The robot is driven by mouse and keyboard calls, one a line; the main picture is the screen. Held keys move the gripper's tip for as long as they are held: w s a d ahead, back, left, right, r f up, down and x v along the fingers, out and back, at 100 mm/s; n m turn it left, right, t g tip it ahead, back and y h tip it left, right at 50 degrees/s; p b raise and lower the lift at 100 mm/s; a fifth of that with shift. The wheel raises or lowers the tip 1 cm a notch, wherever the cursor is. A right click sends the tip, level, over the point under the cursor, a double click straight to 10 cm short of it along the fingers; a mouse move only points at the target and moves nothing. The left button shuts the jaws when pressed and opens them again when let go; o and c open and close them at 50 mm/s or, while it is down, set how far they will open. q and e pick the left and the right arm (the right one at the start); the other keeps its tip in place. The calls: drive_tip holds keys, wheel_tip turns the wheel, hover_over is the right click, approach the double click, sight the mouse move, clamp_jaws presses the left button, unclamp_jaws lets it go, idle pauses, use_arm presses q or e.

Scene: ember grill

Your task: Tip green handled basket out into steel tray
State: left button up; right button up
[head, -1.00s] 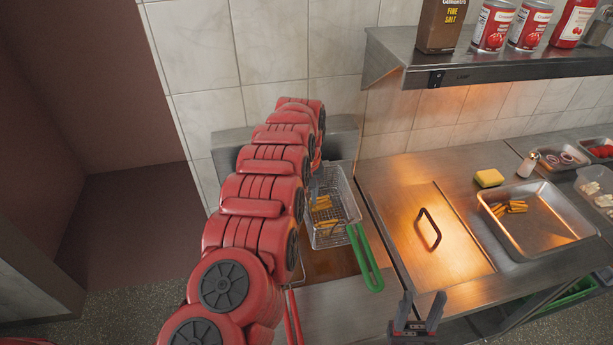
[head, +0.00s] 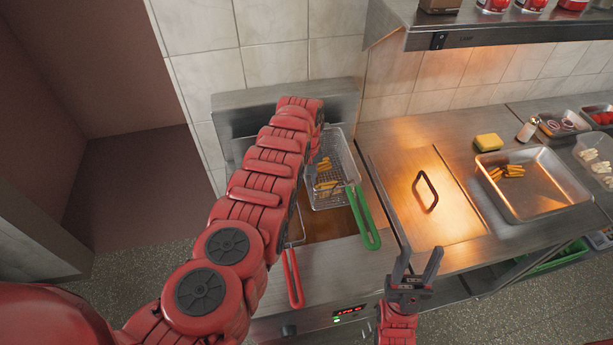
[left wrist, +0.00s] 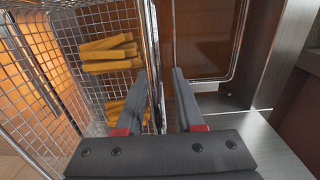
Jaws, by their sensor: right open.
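The green-handled basket (head: 347,184) is a wire mesh basket with several yellow fries (head: 326,178) inside, at the fryer in the head view. Its green handle (head: 371,222) points toward the front. In the left wrist view the mesh (left wrist: 98,90) and fries (left wrist: 108,52) are close up on the left. My left gripper (left wrist: 160,88) is open, its fingers either side of the basket's near wall, with a gap visible beside the wall. My left arm hides its fingers in the head view. My right gripper (head: 418,262) is open and empty in front of the counter. The steel tray (head: 547,196) holds some fries at its left.
A red handle (head: 292,278) sits left of the green one, its basket mostly hidden by my arm. A steel lid (head: 427,195) with a raised handle lies between fryer and tray. A yellow sponge (head: 488,142) and a shaker (head: 526,130) stand behind the tray. A shelf (head: 500,37) overhangs the counter.

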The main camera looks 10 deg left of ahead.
use_arm(q)
clamp_jaws()
idle(1.1)
drive_tip(key=shift+o, duration=0.5)
unclamp_jaws()
